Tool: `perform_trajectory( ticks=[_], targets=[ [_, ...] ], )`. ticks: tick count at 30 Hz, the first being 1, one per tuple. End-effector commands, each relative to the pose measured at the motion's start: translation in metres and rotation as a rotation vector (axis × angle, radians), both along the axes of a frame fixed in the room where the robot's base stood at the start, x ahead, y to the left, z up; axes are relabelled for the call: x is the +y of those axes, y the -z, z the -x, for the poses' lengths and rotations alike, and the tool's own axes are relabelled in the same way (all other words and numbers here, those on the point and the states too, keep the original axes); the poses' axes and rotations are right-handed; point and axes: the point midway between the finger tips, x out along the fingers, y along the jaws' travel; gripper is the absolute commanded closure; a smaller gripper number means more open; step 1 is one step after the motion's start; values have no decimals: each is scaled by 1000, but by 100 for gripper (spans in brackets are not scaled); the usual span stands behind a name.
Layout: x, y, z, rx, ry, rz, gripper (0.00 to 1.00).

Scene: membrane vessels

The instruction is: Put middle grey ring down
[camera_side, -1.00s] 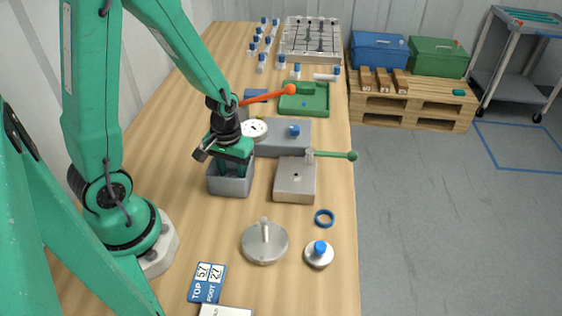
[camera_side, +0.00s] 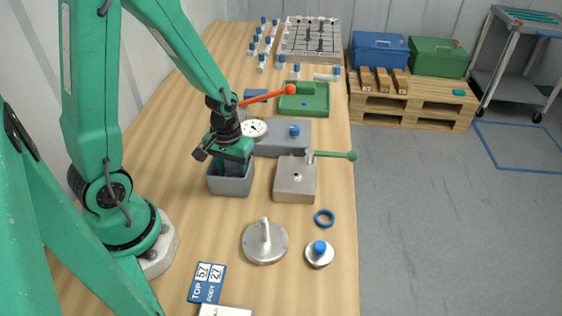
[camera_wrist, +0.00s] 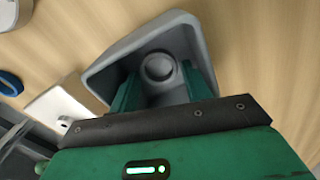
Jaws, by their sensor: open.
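The grey ring (camera_wrist: 160,79) lies flat inside a small grey bin (camera_wrist: 118,59), seen between my fingers in the wrist view. My gripper (camera_wrist: 158,88) is open, its green fingers reaching down into the bin on either side of the ring; whether they touch it I cannot tell. In the side view the bin (camera_side: 231,186) stands on the wooden bench with my gripper (camera_side: 231,168) in its mouth. There the bin walls and my gripper hide the ring.
A metal block with a green-handled lever (camera_side: 295,188) stands close right of the bin. A grey block with a blue knob (camera_side: 280,143) and a white dial (camera_side: 254,127) sit behind.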

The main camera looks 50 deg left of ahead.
Motion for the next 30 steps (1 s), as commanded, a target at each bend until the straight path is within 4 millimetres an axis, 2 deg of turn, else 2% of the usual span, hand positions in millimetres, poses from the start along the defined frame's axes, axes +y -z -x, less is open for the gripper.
perform_trajectory(
  ticks=[8,24,30],
  targets=[
    [0,-20,-1,-5,0,-1,52],
    [0,-81,-1,-5,0,-1,52],
    [0,-95,-1,-3,0,-1,52]
  ],
)
